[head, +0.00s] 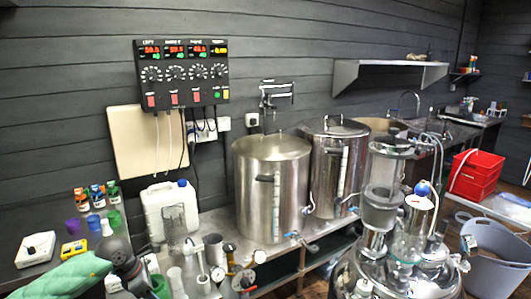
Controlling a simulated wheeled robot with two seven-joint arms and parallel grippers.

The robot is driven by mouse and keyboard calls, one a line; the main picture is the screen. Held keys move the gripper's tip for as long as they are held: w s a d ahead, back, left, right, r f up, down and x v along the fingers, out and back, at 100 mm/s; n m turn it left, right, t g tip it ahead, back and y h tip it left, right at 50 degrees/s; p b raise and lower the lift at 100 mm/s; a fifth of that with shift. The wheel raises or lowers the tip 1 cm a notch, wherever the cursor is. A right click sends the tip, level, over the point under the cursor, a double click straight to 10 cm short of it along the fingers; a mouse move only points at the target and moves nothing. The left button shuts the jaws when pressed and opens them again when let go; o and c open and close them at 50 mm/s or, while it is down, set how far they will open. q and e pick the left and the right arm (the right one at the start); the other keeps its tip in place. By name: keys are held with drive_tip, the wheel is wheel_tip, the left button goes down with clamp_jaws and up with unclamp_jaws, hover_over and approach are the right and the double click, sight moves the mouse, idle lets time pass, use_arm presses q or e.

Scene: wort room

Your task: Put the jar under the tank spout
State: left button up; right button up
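Another clear rounded glass vessel (408,246) shows at the steel equipment on the right. I cannot tell which is the task's jar. I see no gripper fingers in the head view.
The white jug (168,208) and several small tools and cups crowd the left counter. Shiny steel equipment (395,275) fills the front right. A grey bucket (496,255) and red crate (476,175) are at the right.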

use_arm(q)
drive_tip(key=s+d+m+g+y, duration=0.2)
drive_tip(key=d+m, duration=0.4)
drive_tip(key=m, duration=0.6)
drive_tip(key=s+d+f+m+g+y, duration=0.1)
drive_tip(key=s+d+m+g, duration=0.3)
drive_tip(key=m, duration=0.8)
drive_tip(key=shift+s+d+f+g+y, duration=0.15)
drive_tip(key=shift+s+d+g+y, duration=0.3)
drive_tip(key=shift+d, duration=0.8)
